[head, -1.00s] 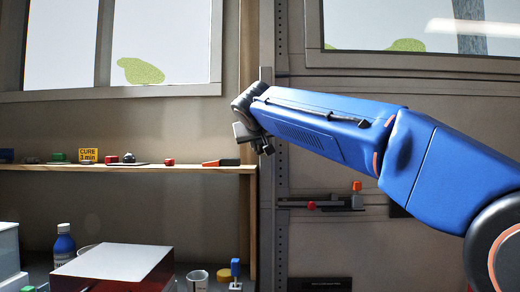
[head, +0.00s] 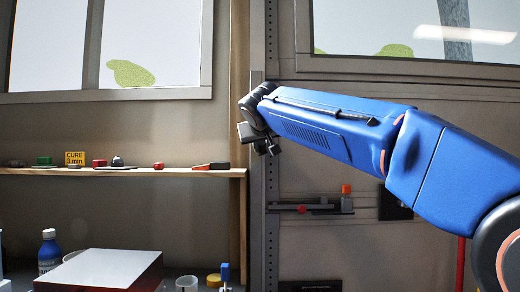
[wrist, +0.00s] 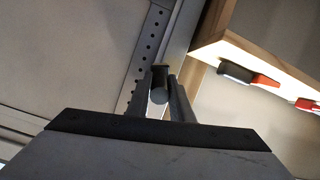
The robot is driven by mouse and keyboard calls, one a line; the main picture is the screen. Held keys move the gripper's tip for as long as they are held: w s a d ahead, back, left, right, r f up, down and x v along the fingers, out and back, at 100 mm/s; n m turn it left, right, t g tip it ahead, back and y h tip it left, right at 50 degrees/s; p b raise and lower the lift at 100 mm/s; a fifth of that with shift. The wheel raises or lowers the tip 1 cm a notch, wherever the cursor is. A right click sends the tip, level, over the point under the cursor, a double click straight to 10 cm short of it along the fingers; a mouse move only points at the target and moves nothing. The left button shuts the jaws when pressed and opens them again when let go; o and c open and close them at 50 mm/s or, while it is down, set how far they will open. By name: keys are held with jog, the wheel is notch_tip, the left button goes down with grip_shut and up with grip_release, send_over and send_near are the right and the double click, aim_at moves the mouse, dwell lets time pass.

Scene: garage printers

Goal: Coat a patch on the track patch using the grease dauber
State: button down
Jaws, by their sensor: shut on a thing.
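My gripper (head: 258,140) is at the end of my blue arm, in front of the grey upright (head: 272,85) in the middle of the head view. In the wrist view my gripper (wrist: 160,92) is shut on a small dark thing with a round grey end (wrist: 158,97), which seems to be the grease dauber. The fingers hide most of it. The perforated metal strip (wrist: 148,50) runs behind the fingers in the wrist view. I cannot make out a distinct track patch in either view.
A wooden shelf (head: 130,173) at left carries several small items and a yellow CURE sign (head: 75,158). Below it are a blue bottle (head: 50,252), a red-fronted box (head: 100,268) and a cup (head: 187,283).

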jog(key=shift+r, duration=0.35)
jog(key=shift+a+r, duration=0.7)
jog(key=shift+a, duration=1.3)
jog(key=shift+d, duration=2.05)
jog(key=shift+r, duration=0.7)
jog(key=shift+w+a, duration=0.1)
jog(key=shift+a, duration=1.95)
jog(key=shift+s, duration=3)
